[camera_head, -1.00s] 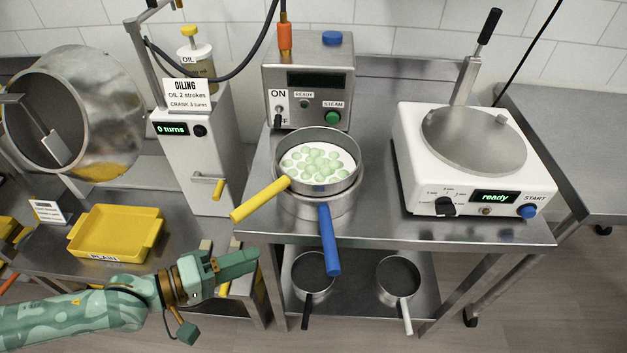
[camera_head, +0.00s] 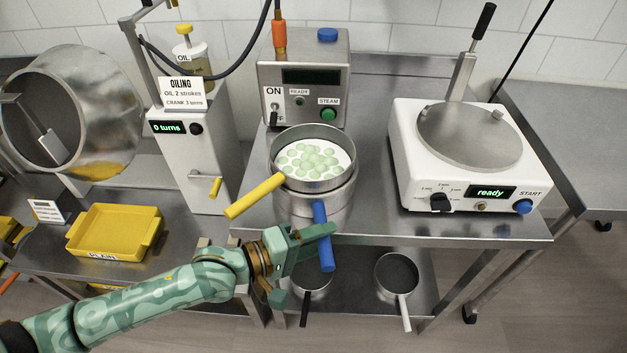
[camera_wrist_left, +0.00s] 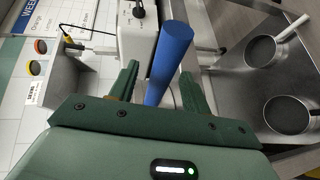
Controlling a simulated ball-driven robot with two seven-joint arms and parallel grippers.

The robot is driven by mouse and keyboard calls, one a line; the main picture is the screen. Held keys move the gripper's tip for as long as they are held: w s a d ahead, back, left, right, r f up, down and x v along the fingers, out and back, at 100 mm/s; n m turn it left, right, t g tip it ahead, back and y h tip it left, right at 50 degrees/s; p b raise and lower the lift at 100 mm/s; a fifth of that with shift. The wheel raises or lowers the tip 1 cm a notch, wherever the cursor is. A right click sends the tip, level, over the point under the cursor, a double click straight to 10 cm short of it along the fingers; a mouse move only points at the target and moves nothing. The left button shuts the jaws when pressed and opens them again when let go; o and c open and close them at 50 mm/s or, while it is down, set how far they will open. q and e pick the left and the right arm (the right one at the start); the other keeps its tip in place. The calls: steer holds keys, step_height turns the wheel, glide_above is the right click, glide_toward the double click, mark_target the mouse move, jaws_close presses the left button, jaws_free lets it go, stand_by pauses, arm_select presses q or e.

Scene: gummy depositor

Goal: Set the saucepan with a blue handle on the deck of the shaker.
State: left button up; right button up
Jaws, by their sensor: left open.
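The blue-handled saucepan (camera_head: 312,207) stands on the metal table in front of the steam unit. Its blue handle (camera_head: 325,255) points toward me, sloping down past the table's front edge. A yellow-handled pan (camera_head: 256,196) with pale green gummies sits on top and hides its inside. The shaker (camera_head: 405,165) is the white machine on the right, with a bare round metal deck (camera_head: 470,135). My left gripper (camera_head: 320,234) is open at the blue handle. In the left wrist view the blue handle (camera_wrist_left: 172,55) lies between the open fingers (camera_wrist_left: 160,80). My right gripper is out of view.
The steam unit (camera_head: 304,75) stands close behind the pans. The shaker has an upright black-handled lever (camera_head: 480,30) at its back. Two pans (camera_head: 397,272) lie on the lower shelf. An oiling machine (camera_head: 190,165) and yellow tray (camera_head: 115,232) are at left. Table between pans and shaker is clear.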

arm_select(q)
steer(key=shift+x, duration=0.75)
steer(key=shift+a, duration=0.1)
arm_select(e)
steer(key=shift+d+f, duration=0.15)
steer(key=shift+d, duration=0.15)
arm_select(q)
jaws_close()
steer(key=shift+r, duration=0.1)
